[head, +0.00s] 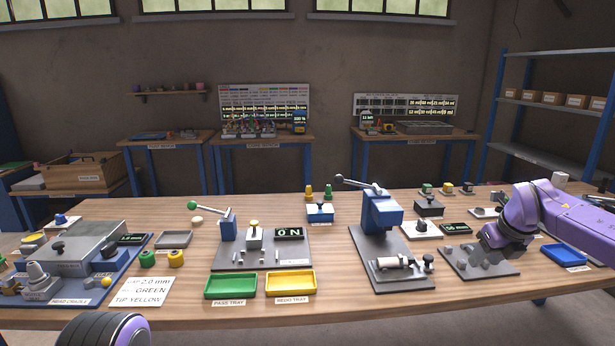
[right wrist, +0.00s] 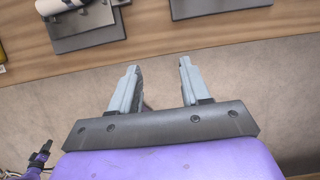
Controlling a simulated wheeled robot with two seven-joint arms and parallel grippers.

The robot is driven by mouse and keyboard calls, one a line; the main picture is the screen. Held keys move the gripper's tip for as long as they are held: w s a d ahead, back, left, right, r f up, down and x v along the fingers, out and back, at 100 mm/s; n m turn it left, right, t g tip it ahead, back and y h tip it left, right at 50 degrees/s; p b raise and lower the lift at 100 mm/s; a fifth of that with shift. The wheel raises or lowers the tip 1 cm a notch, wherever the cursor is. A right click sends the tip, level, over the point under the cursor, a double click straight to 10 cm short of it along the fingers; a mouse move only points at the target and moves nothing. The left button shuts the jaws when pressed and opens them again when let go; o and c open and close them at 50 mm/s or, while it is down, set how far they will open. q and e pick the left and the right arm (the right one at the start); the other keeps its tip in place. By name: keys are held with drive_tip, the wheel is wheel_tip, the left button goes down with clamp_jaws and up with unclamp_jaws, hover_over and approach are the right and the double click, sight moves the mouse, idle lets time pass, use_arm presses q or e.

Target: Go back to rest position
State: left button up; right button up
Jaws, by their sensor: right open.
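My right gripper (right wrist: 159,68) is open and empty in the right wrist view, its two grey fingers apart over the floor beyond the table edge. In the head view my right arm comes in from the right, and the dark gripper end (head: 491,238) is above the grey plate with small posts (head: 478,262) at the table's right. The fingers are hard to make out there. A purple link of mine shows at the bottom left. A small dark and purple part at the lower left of the right wrist view may be my left gripper; its jaws are unclear.
The wooden table (head: 340,295) holds a blue press (head: 381,212), a lever station (head: 229,224), a green tray (head: 231,285), a yellow tray (head: 290,283) and a blue tray (head: 564,254). The front edge near the middle is clear. Shelves (head: 550,100) stand behind at right.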

drive_tip(key=s+a+f+n+t+h, duration=0.1)
drive_tip(key=s+a+f+n+h, duration=0.1)
drive_tip(key=s+a+f+n, duration=0.45)
drive_tip(key=s+a+f+n+t+h, duration=0.15)
drive_tip(key=f+n, duration=0.25)
drive_tip(key=f, duration=0.6)
drive_tip(key=s+a+f+n+h, duration=0.3)
drive_tip(key=f+n, duration=0.2)
drive_tip(key=f, duration=0.3)
drive_tip(key=s+a+f+n+y, duration=0.25)
drive_tip(key=s+f+n, duration=0.55)
drive_tip(key=s, duration=0.4)
use_arm(q)
drive_tip(key=shift+s+a, duration=0.1)
drive_tip(key=shift+s, duration=0.1)
use_arm(e)
drive_tip(key=s+f+n+g, duration=0.2)
drive_tip(key=s, duration=0.8)
drive_tip(key=s+d+f+n+g, duration=0.1)
drive_tip(key=s+f+n, duration=0.2)
drive_tip(key=s, duration=0.6)
drive_tip(key=shift+s+d+f+g, duration=0.2)
drive_tip(key=shift+s+g, duration=0.15)
